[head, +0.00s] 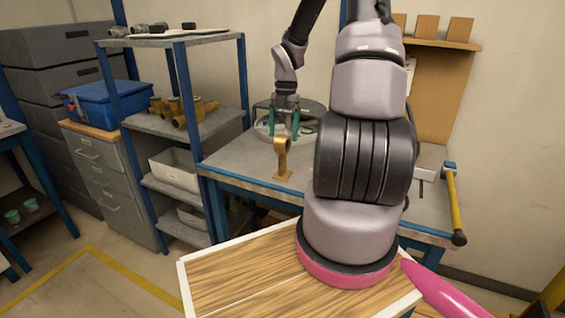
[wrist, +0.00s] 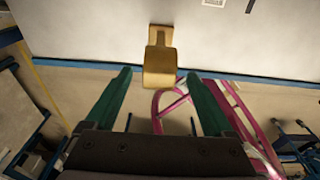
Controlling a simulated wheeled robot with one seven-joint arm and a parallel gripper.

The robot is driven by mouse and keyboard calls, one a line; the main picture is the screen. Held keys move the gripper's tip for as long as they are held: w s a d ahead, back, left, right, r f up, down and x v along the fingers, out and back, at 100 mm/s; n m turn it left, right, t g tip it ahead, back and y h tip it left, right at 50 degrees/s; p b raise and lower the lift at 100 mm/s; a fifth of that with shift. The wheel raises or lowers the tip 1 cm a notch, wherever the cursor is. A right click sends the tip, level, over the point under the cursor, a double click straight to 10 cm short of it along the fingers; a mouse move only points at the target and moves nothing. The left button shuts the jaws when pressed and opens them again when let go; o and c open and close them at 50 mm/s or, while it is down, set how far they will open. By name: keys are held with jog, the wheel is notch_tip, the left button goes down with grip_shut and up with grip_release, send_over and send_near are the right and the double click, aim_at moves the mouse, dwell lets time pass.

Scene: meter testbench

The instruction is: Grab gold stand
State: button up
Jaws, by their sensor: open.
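The gold stand (head: 283,160) stands upright on the grey bench top, near its front edge. It has a flat base, a thin post and a ring-like head. In the wrist view the gold stand (wrist: 159,65) shows at the top centre, beyond and between my fingertips. My gripper (head: 284,124) hangs above the bench with its green fingers pointing down, behind the stand in the head view. In the wrist view my gripper (wrist: 157,78) is open, with nothing between its fingers. The fingers do not appear to touch the stand.
A round dark-rimmed fixture (head: 265,128) is on the bench behind my gripper. A blue-framed shelf (head: 215,122) with brass parts stands left of the bench. A yellow-handled tool (head: 455,205) is at the bench's right edge. The bench top around the stand is clear.

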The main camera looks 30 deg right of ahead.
aim_at(282, 140)
jog(key=f, duration=0.3)
jog(key=shift+s+a+f, duration=0.15)
jog(key=shift+a+f, duration=0.05)
jog(key=shift+f, duration=0.05)
jog(key=shift+c, duration=0.3)
grip_shut()
jog(key=shift+r, duration=0.1)
